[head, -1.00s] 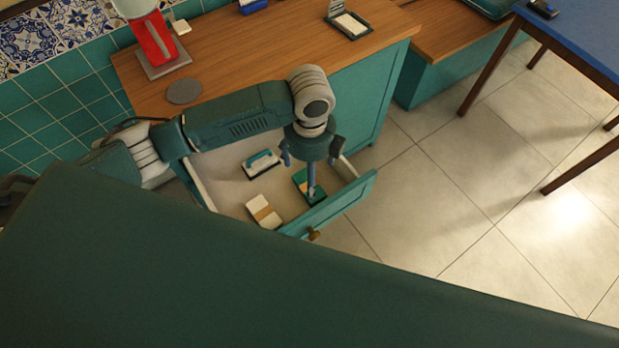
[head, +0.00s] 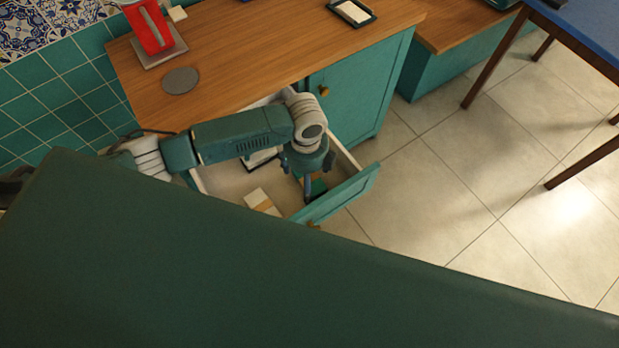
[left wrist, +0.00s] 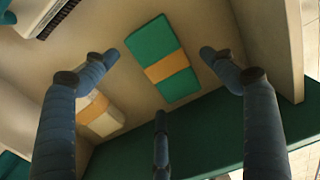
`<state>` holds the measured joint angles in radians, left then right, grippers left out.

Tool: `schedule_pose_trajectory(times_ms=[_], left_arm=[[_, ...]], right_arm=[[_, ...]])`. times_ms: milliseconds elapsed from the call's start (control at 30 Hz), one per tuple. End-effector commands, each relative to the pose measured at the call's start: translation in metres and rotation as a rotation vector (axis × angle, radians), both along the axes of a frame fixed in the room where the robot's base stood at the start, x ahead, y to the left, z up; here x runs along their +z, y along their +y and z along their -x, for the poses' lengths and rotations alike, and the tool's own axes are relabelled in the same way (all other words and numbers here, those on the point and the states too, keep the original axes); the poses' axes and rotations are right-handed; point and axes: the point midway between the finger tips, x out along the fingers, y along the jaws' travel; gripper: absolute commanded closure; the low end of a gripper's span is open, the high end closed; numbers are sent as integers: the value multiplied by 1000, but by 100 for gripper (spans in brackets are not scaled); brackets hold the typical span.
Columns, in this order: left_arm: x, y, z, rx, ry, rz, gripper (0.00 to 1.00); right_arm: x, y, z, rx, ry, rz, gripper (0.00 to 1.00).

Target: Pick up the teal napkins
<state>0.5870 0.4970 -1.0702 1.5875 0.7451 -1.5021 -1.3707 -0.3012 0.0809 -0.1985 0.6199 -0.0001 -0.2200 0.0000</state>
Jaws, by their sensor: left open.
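The teal napkins (left wrist: 158,48) are a flat teal pack with an orange band, lying on the floor of the open drawer (head: 338,200). In the head view, only a small part of the teal napkins (head: 319,187) shows, next to my gripper. My left gripper (head: 308,192) reaches down into the drawer above them. In the left wrist view, my left gripper (left wrist: 160,75) is open and empty, its fingers spread around the pack and apart from it. My right gripper is not in view.
A white pack with an orange band (head: 262,201) lies to the left in the drawer. A black-and-white item (left wrist: 45,15) is farther back, partly behind my arm. The drawer front and side walls stand close around the gripper. The wooden counter (head: 240,70) is above.

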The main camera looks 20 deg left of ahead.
Motion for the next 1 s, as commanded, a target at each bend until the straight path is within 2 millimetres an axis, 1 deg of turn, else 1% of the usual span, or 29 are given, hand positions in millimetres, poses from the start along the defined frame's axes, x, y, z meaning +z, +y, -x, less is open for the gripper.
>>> schedule_pose_trajectory(times_ms=[33,133,367,400,467,500,567,633,667,1000], left_arm=[[-7,-2,1,0,1,2,16],[-16,-1,0,-2,-1,1,16],[-18,-1,0,-3,-2,1,16],[-18,-1,0,-3,-2,1,18],[-18,-1,0,-2,-2,1,30],[-18,-1,0,-2,-2,1,38],[-18,-1,0,-2,-2,1,50],[-18,-1,0,-2,-2,1,63],[-18,-1,0,-2,-2,1,65],[-16,-1,0,-2,-2,1,65]], right_arm=[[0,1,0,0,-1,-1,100],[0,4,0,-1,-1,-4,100],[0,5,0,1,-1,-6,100],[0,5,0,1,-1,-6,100],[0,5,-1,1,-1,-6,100],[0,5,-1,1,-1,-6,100],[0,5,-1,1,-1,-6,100],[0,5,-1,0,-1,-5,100],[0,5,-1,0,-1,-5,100],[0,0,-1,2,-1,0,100]])
